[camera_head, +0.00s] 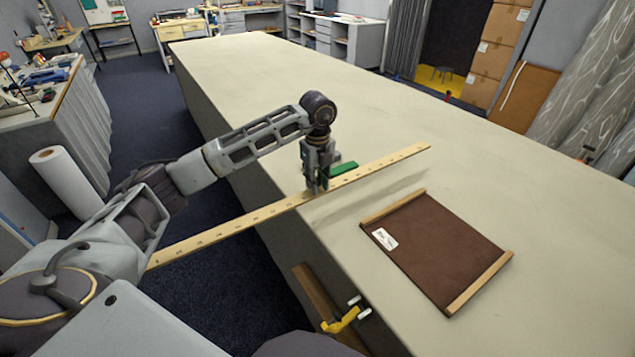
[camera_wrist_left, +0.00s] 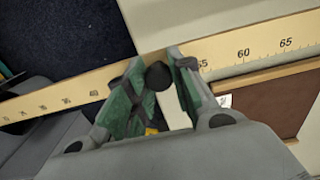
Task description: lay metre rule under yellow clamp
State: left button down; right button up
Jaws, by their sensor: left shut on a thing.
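The metre rule (camera_head: 225,229) is a long pale wooden strip with dark marks. My left gripper (camera_head: 318,185) is shut on it near its middle, over the table's left edge. The rule's right part reaches over the tabletop, with a shadow apart from it, so it seems raised; its left part hangs out over the floor. In the left wrist view the rule (camera_wrist_left: 245,55) passes by the fingertips (camera_wrist_left: 160,65). The yellow clamp (camera_head: 341,321) sits low at the table's near left edge, by a wooden strip. A small yellow bit shows in the wrist view between the fingers.
A brown board (camera_head: 435,250) with wooden end strips and a white label lies on the table (camera_head: 300,85), right of the clamp. The far tabletop is clear. A white roll (camera_head: 70,180) and a cluttered side bench (camera_head: 60,110) stand at left.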

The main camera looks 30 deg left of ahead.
pick_arm(q)
jog(key=shift+w+r, duration=0.1)
jog(key=shift+r, duration=0.05)
jog(key=shift+w+d+r, duration=0.1)
jog(key=shift+d+r, duration=0.15)
jog(key=shift+r, duration=0.1)
jog(key=shift+d+r, duration=0.2)
jog(key=shift+d, duration=0.3)
jog(key=shift+w+d, duration=0.1)
jog(key=shift+w, duration=0.1)
